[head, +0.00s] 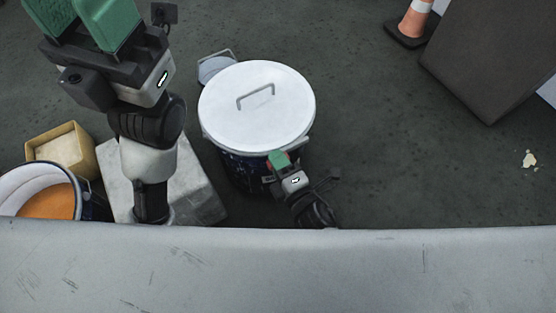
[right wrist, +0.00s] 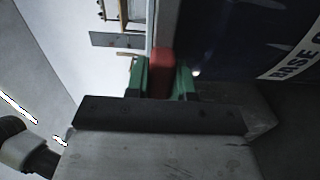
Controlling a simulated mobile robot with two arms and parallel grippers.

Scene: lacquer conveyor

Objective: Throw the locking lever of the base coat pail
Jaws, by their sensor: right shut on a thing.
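The base coat pail (head: 240,170) is dark blue with a closed white lid (head: 262,115) and a wire handle on top. Its label, partly readable as "BASE", shows in the right wrist view (right wrist: 292,62). My right gripper (head: 281,163) is at the pail's front, just under the lid rim. It is shut on the red locking lever (right wrist: 161,72), which lies between its green fingers beside the pail wall. The lever is mostly hidden in the head view. My left gripper (head: 80,18) is raised at the upper left, its two green fingers apart and empty, tips cut off by the frame.
An open pail of orange contents (head: 45,202) and a yellow box (head: 62,148) stand at the left. A pale grey block (head: 195,185) is beside the pail. A cone (head: 412,22) and a dark panel (head: 495,55) are at the upper right. Floor right of the pail is mostly clear.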

